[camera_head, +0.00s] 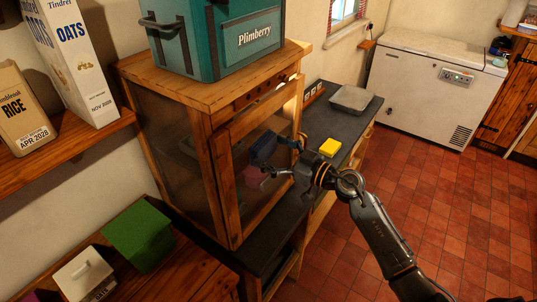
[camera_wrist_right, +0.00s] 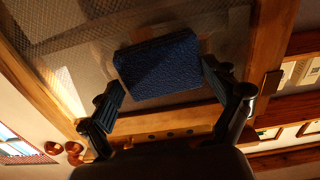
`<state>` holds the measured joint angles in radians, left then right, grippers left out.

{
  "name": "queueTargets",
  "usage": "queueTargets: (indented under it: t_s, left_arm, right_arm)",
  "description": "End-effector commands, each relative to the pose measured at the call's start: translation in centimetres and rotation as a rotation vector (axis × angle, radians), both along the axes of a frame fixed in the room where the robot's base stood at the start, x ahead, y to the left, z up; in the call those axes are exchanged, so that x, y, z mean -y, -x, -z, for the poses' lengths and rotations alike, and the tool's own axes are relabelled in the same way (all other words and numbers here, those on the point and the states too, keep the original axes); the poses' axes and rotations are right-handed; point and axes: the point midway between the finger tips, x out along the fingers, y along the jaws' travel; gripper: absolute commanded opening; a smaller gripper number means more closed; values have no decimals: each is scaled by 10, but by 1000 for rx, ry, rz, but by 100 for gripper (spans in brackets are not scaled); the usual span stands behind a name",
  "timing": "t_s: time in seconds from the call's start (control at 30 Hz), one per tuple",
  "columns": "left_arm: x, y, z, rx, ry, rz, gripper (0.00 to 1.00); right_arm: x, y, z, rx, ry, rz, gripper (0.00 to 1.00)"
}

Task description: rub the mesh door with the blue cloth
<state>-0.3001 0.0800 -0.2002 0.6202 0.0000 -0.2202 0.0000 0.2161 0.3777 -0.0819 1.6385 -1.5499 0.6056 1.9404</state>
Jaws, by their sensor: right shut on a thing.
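The mesh door (camera_head: 243,207) is a wood-framed panel on the front of a pine cabinet and looks closed. Its mesh (camera_wrist_right: 75,35) fills much of the right wrist view. My right gripper (camera_head: 281,157) is at the door's front, towards its right side. It is shut on the blue cloth (camera_wrist_right: 158,66), a dark blue textured pad between the fingertips. The cloth (camera_head: 263,146) lies against or very close to the mesh; I cannot tell if it touches. My left gripper is not in view.
A teal box (camera_head: 205,45) stands on the cabinet. A yellow block (camera_head: 329,147) and a grey tray (camera_head: 350,98) sit on the dark counter to the right. A green box (camera_head: 138,236) is at lower left. The tiled floor (camera_head: 425,185) is clear.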

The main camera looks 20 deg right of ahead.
Motion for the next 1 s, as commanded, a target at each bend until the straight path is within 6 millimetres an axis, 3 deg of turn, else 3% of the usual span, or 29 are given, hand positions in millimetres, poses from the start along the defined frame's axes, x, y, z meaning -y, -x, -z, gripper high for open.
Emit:
queueTargets:
  t_s: [1.0]
  left_arm:
    - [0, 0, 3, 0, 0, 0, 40]
  right_arm:
    - [52, -43, 0, 0, 0, 2, 64]
